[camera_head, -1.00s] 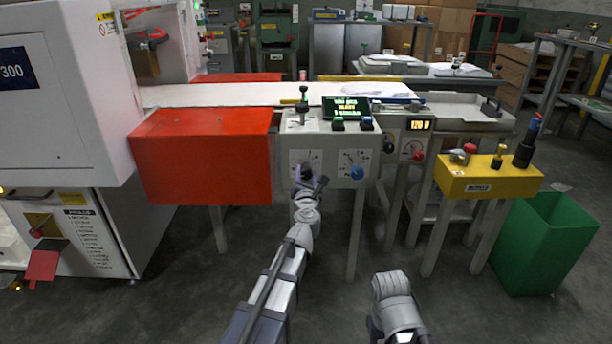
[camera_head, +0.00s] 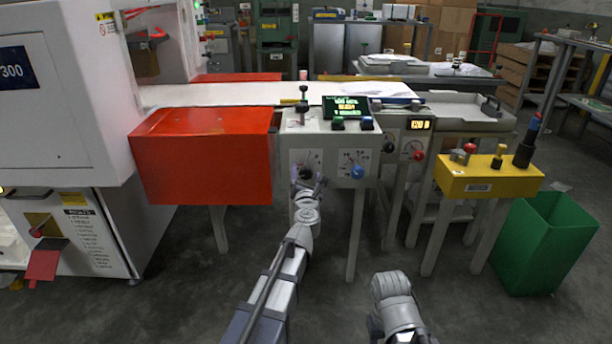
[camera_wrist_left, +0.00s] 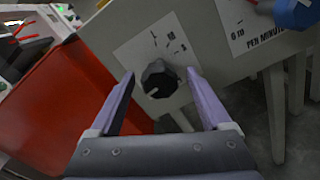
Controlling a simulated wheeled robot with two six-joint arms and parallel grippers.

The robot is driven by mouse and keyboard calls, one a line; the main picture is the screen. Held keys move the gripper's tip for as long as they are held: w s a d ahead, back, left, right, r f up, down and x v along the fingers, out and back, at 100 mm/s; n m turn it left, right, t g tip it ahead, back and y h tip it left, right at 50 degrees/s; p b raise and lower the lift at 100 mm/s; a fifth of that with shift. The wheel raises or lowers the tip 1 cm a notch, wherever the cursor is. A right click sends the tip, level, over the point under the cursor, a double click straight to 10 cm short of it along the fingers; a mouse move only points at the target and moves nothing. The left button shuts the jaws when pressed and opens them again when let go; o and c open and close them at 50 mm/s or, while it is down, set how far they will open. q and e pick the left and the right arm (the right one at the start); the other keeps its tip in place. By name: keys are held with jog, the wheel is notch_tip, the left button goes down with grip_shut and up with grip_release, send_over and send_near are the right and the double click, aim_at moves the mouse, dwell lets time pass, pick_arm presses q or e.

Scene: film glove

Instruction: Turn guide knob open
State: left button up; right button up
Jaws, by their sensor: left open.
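A black knob (camera_head: 306,172) sits on a white dial plate on the front of the grey control box; I take it for the guide knob. In the left wrist view the knob (camera_wrist_left: 159,79) lies between the two finger tips, with a pale pointer mark on its face. My left gripper (camera_head: 308,184) is open at the knob, one finger on each side; I cannot tell whether either finger touches it. It also shows in the left wrist view (camera_wrist_left: 160,80). Part of my right arm shows at the bottom, but its gripper jaws are not visible.
A blue knob (camera_head: 357,172) sits just right on the same panel. A red cover (camera_head: 202,155) stands close on the left. A yellow box (camera_head: 488,178) with buttons and a green bin (camera_head: 545,245) are at the right. Floor in front is clear.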

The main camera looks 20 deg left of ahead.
pick_arm(q)
jog(key=v, duration=0.7)
jog(key=shift+s, duration=0.4)
jog(key=shift+d, duration=0.1)
